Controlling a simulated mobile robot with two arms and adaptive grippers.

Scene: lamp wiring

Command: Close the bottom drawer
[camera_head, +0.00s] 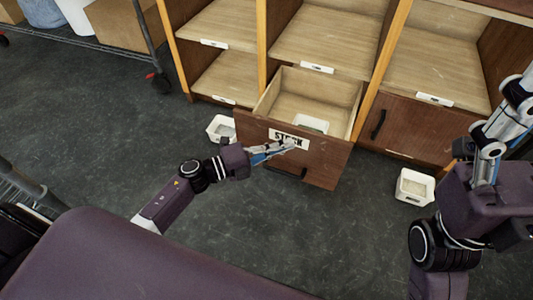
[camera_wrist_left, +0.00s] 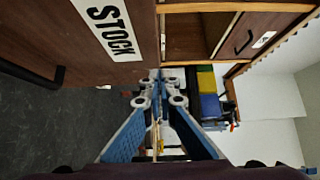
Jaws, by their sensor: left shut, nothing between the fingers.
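The bottom drawer (camera_head: 318,163) of the middle shelf column is pulled out. Its brown front has a white STOCK label (camera_head: 289,140) and a dark handle (camera_head: 290,172). A white bin (camera_head: 312,122) is inside it. My left gripper (camera_head: 292,144) is shut and empty at the drawer front, overlapping the label in the head view; contact cannot be told. In the left wrist view, the left fingertips (camera_wrist_left: 160,76) meet beside the drawer front (camera_wrist_left: 100,58), right of the label (camera_wrist_left: 113,28). My right gripper (camera_head: 500,135) is at the right edge, partly cut off; its opening is unclear.
White bins stand on the floor left (camera_head: 220,129) and right (camera_head: 414,187) of the drawer. A closed cabinet door (camera_head: 410,130) is to the right. A wheeled rack (camera_head: 130,45) stands at the upper left. The grey floor (camera_head: 90,130) at left is clear.

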